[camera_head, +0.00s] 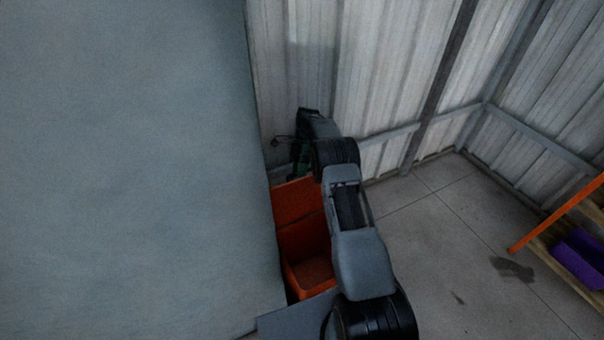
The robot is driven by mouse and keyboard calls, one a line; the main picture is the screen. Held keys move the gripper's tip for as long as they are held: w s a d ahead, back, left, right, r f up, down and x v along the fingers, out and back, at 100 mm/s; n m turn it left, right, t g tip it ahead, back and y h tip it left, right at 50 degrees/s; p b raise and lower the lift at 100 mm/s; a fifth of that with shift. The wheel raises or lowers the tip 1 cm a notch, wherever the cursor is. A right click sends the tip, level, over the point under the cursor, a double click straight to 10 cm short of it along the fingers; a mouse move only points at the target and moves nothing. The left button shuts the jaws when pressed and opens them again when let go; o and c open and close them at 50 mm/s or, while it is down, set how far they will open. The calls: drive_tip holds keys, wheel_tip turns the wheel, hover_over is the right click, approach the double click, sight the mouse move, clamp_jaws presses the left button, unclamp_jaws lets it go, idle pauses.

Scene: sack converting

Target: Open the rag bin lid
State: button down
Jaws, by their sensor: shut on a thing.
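The orange rag bin (306,262) stands on the floor beside a large grey surface, partly hidden by my arm. Its inside shows from above. The orange lid (296,203) is raised at the bin's far side, towards the wall. My gripper (297,170) is at the lid's far upper edge, shut on the lid. The fingertips are small, dark and partly hidden, so the exact grip does not show.
A large grey surface (130,170) fills the left side, close to the bin. A corrugated metal wall (380,70) stands close behind my gripper. Concrete floor (440,240) is free on the right. A shelf with an orange post (555,213) and purple bin (582,262) stands far right.

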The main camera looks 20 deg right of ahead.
drive_tip(key=shift+a+f, duration=0.1)
drive_tip(key=shift+f, duration=0.4)
drive_tip(key=c, duration=1.2)
unclamp_jaws()
drive_tip(key=shift+w, duration=0.1)
drive_tip(key=shift+o, duration=0.4)
drive_tip(key=shift+r, duration=0.7)
drive_tip(key=r, duration=0.2)
drive_tip(key=shift+s+r+p, duration=0.2)
drive_tip(key=shift+r+p, duration=0.1)
drive_tip(key=s+r, duration=0.4)
drive_tip(key=r, duration=0.1)
drive_tip(key=shift+s+a+r+p, duration=0.15)
drive_tip(key=shift+s+p, duration=0.1)
drive_tip(key=shift+p, duration=0.1)
drive_tip(key=s+r, duration=0.4)
drive_tip(key=s, duration=0.5)
drive_tip(key=shift+a, duration=0.4)
